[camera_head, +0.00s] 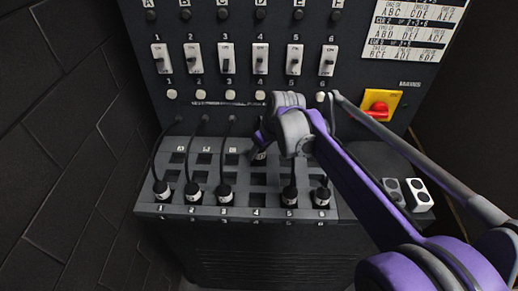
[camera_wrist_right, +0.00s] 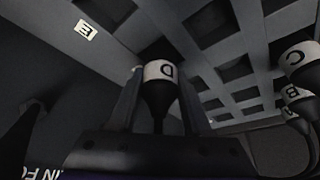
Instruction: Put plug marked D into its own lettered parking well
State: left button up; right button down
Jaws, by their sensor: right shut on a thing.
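The plug marked D (camera_wrist_right: 159,86) has a white lettered collar and a black body. My right gripper (camera_wrist_right: 160,105) is shut on it. In the wrist view its collar end overlaps a dark square opening in the console; I cannot tell how far it enters. In the head view my right gripper (camera_head: 262,142) is over the back row of wells, above column 4, and mostly hides the plug (camera_head: 260,154). The lettered parking wells (camera_head: 204,160) run along the console's back; labels near it are covered by my arm. An E label (camera_wrist_right: 86,29) shows in the wrist view. My left gripper is not in view.
Other corded plugs stand in front wells 1 (camera_head: 162,190), 2 (camera_head: 193,192), 3 (camera_head: 225,194), 5 (camera_head: 290,196) and 6 (camera_head: 322,197). Front well 4 (camera_head: 257,200) is empty. Behind rises a panel with switches (camera_head: 260,58); a red knob (camera_head: 380,105) sits right.

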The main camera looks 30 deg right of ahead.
jog(key=shift+f+b, duration=0.3)
jog(key=shift+f, duration=0.3)
jog(key=shift+c, duration=1.3)
grip_release()
jog(key=shift+r, duration=0.1)
jog(key=a+v, duration=0.1)
jog(key=v, duration=0.9)
jog(key=shift+s+d+r+p, duration=0.25)
jog(key=shift+d+p, duration=0.15)
jog(key=shift+d, duration=0.1)
